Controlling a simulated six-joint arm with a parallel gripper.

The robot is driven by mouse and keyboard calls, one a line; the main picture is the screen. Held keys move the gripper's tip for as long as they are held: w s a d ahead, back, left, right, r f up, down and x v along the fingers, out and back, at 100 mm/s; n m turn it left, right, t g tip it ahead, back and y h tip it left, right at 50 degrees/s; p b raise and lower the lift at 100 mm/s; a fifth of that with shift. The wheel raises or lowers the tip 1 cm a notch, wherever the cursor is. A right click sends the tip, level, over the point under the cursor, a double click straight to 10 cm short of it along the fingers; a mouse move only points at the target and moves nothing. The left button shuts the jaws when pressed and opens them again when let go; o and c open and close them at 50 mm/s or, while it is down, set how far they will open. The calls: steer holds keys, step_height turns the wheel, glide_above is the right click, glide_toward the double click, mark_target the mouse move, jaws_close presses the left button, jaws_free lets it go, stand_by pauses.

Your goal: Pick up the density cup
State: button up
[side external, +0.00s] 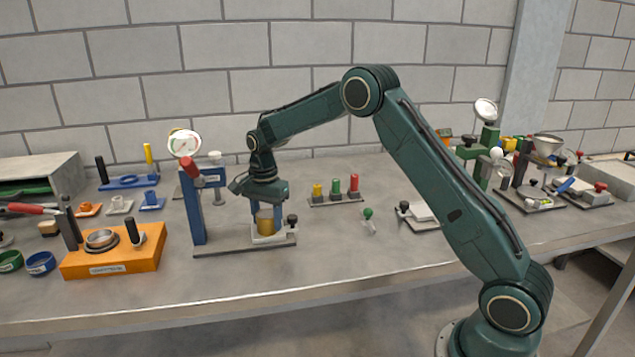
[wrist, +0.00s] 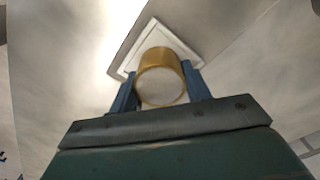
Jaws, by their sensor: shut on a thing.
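The density cup (side external: 265,221) is a small brass-coloured cylinder. It is upright, low over or on a white square tray (side external: 284,232) on the grey base plate of a blue-posted stand. My gripper (side external: 265,211) points down from above with its blue fingers on either side of the cup. In the wrist view the gripper (wrist: 160,92) is shut on the cup (wrist: 158,57), with one finger against each side. The cup's round pale face shows there, and the white tray (wrist: 128,62) lies behind it. I cannot tell whether the cup touches the tray.
The blue post (side external: 193,205) with a dial gauge (side external: 184,143) stands close left of my gripper. A black knob (side external: 292,220) stands close right. An orange block (side external: 115,257) sits at the left front. Coloured pegs (side external: 336,189) stand behind to the right. The front table strip is clear.

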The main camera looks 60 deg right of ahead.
mark_target(267, 214)
steer(key=shift+r, duration=0.1)
step_height(267, 214, up, 20)
stand_by(0.9)
steer(key=shift+s, duration=0.1)
stand_by(0.5)
